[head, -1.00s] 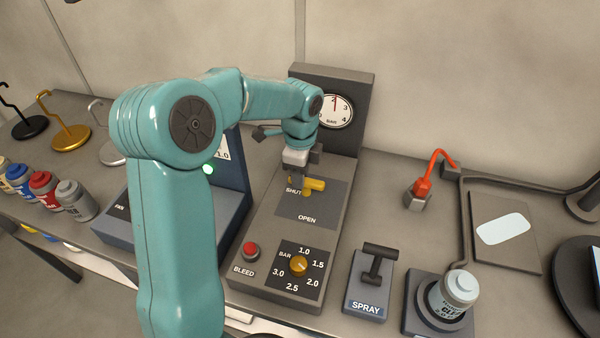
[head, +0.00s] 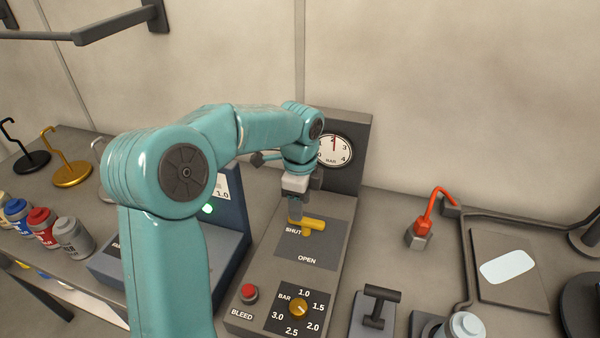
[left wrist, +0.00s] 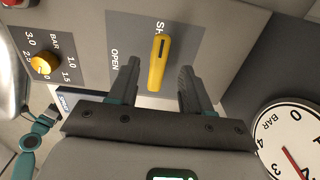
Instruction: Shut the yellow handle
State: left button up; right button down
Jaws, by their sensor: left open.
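The yellow handle (head: 315,225) sits on the dark plate of a grey panel, lying crosswise close to the SHUT label, with OPEN printed nearer the front. In the left wrist view the handle (left wrist: 157,65) appears between the two fingers. My left gripper (head: 295,211) points down at the handle's left end in the head view. It is open (left wrist: 160,75), its fingers apart on either side of the handle, with gaps showing. I cannot tell how far the fingertips are above the plate. My right gripper is not in view.
A gauge (head: 334,149) stands on the panel's upright back. A red BLEED button (head: 249,292) and a yellow BAR knob (head: 298,307) are nearer the front. A black SPRAY lever (head: 377,300) is to the right. Several small jars (head: 42,226) stand at left.

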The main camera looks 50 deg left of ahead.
pick_arm(q)
notch_tip(320, 180, up, 12)
jog(key=shift+r+p, duration=0.25)
jog(key=shift+p, duration=0.1)
dwell(0.5)
